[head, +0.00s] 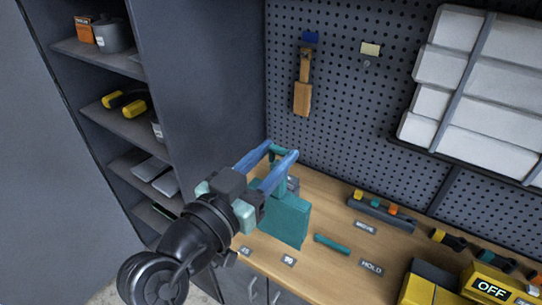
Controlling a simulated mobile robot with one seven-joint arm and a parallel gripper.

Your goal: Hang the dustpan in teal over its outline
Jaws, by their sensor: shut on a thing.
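The teal dustpan (286,218) is in my gripper (281,152), in the middle of the head view. My gripper's two blue fingers are shut on its upright teal handle, near the top. The wide pan hangs below, in front of the workbench; I cannot tell if it touches the bench top. The pegboard (340,110) rises behind. A small peg (367,64) shows on it below a cream label (370,48). I cannot make out a dustpan outline on the board. My arm partly hides the dustpan's left side.
A wooden brush (302,97) hangs under a blue label (310,37). White bins (451,92) are at upper right. The wooden bench (325,212) holds a teal bar (332,244), a tool rack (380,211) and a yellow box marked OFF (490,288). A grey shelf cabinet (215,80) stands left.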

